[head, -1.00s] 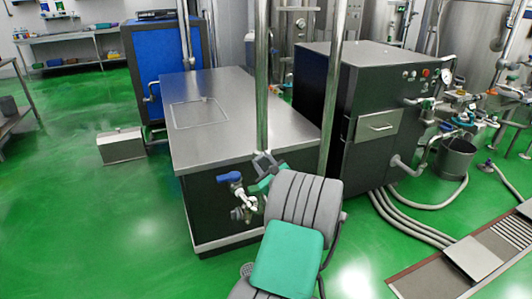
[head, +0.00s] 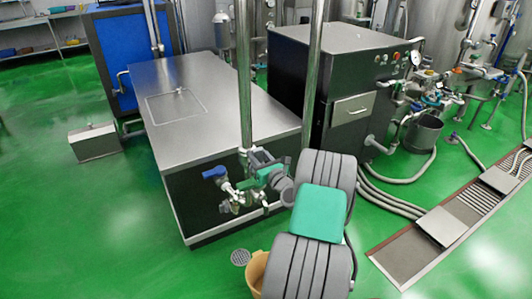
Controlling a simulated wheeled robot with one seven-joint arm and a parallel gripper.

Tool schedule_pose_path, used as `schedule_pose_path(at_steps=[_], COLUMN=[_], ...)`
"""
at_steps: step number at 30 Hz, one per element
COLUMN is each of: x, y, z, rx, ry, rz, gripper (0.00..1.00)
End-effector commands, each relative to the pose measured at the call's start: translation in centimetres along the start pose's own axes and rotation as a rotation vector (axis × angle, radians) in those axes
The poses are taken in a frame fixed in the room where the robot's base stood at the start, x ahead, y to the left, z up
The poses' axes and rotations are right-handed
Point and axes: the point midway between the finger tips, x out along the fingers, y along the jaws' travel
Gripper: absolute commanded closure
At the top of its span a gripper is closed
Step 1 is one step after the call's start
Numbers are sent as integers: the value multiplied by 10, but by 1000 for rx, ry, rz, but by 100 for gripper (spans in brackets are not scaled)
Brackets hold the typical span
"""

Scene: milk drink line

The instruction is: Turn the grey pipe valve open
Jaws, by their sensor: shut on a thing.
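My gripper (head: 246,158) is at the front end of the steel-topped tank, beside the upright steel pipe (head: 244,85). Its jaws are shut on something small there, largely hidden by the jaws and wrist. I take this to be the grey pipe valve, but its handle and angle cannot be made out. Just left and below, metal valve fittings (head: 229,207) stick out from the tank front. A valve with a blue handle (head: 214,172) sits on them, apart from my jaws.
The steel-topped tank (head: 212,120) stands behind my gripper, with a dark control cabinet (head: 300,85) to its right. Hoses (head: 398,200) and a grated floor channel (head: 420,235) lie at right. An orange bucket (head: 256,272) stands below my arm.

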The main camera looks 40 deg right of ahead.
Motion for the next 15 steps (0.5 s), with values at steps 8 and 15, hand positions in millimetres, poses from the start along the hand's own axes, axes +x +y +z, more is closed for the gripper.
schedule_pose_path(at_steps=[8, 15], x=[-1, -1], y=[0, 0], z=[-1, -1], rx=[12, 11], ry=[1, 1], rz=[0, 0], gripper=[100, 54])
